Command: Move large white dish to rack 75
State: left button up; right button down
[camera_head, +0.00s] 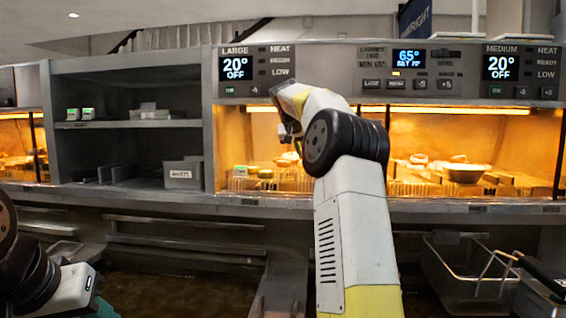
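A pale round dish (465,172) stands in the lit heated bay at the right; I cannot tell whether it is the large white dish. A grey bin with a white label (184,175) sits on the lower left shelf; the label seems to end in 75. My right arm rises through the middle of the view and bends at the front of the heated bay. Its gripper (291,137) is small, dark and partly hidden, so its fingers and any hold are unclear. Part of my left arm shows at the lower left; its fingers are out of view.
Control panels (419,72) run above the heated bays. A grey shelf unit (133,87) holds small boxes at the left, with free room between them. A counter ledge (150,198) runs across the front.

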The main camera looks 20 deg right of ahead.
jog(key=shift+f, duration=1.5)
jog(key=shift+f, duration=0.1)
jog(key=c, duration=1.9)
grip_release()
jog(key=shift+f, duration=0.1)
jog(key=v, duration=1.2)
jog(key=shift+s, duration=0.1)
jog(key=s+a+f+n+y, duration=0.1)
jog(key=s+a+f+y, duration=0.1)
jog(key=s+a+f, duration=0.3)
jog(key=s+a+f+n+y, duration=0.2)
jog(key=s+a+f, duration=0.4)
jog(key=s, duration=1.2)
jog(key=s+a+f+n+g+y, duration=0.1)
jog(key=s+a+f+y, duration=0.2)
jog(key=s+f, duration=0.9)
jog(key=shift+s+a+f+n+y, duration=0.1)
jog(key=shift+s+a+n+y, duration=0.05)
jog(key=shift+a, duration=0.4)
jog(key=shift+s+a+f+n+y, duration=0.1)
jog(key=shift+a+f, duration=0.05)
jog(key=shift+a, duration=0.35)
jog(key=shift+s+a+f+n+y, duration=0.1)
jog(key=shift+s+a+n+y, duration=0.05)
jog(key=shift+a, duration=0.4)
